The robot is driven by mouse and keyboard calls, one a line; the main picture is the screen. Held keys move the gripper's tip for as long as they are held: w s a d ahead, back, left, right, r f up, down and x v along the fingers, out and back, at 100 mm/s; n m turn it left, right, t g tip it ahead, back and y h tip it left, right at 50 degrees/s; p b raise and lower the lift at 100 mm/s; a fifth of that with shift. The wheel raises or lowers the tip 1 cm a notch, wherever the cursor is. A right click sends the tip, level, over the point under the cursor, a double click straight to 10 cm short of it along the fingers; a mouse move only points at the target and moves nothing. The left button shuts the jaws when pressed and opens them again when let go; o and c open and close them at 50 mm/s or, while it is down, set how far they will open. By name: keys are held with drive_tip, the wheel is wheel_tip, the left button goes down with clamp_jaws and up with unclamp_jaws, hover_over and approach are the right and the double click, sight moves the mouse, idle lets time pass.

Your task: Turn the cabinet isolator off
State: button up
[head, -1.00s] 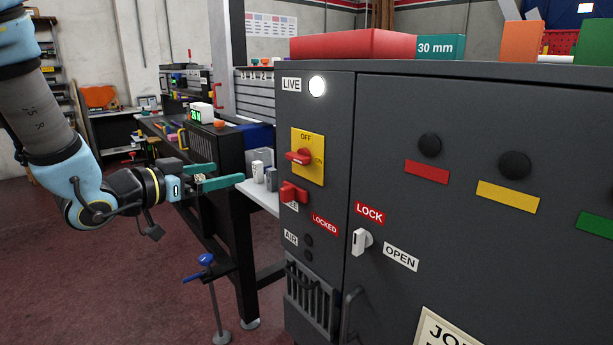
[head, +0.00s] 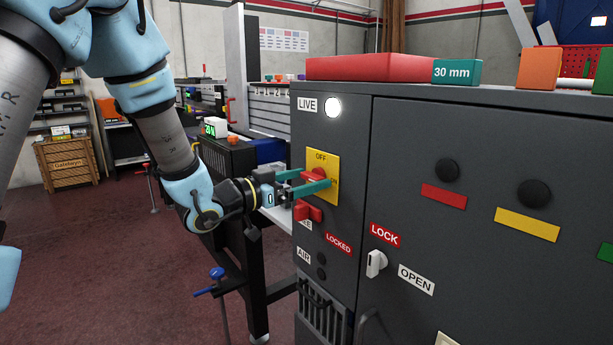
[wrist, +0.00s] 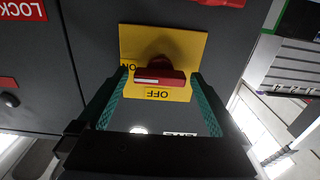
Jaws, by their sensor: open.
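The cabinet isolator is a red rotary handle (head: 313,174) on a yellow plate (head: 322,160) on the dark cabinet's narrow left panel. In the wrist view the red handle (wrist: 160,77) lies crosswise, with OFF and part of ON printed on the yellow plate (wrist: 193,45). My gripper (head: 308,182) is open at the plate. In the wrist view its green fingers (wrist: 160,88) stand one on each side of the handle, with small gaps. The LIVE lamp (head: 333,107) glows white. Part of the handle is hidden behind a finger in the head view.
A second red handle (head: 308,211) sits just below the isolator, close under my gripper. A white LOCK/OPEN knob (head: 376,263) is on the cabinet door. A dark bench (head: 238,165) stands left of the cabinet. Red and teal blocks lie on the cabinet top.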

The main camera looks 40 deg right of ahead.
drive_tip(key=shift+d, duration=0.2)
drive_tip(key=shift+c, duration=0.2)
drive_tip(key=c, duration=1.2)
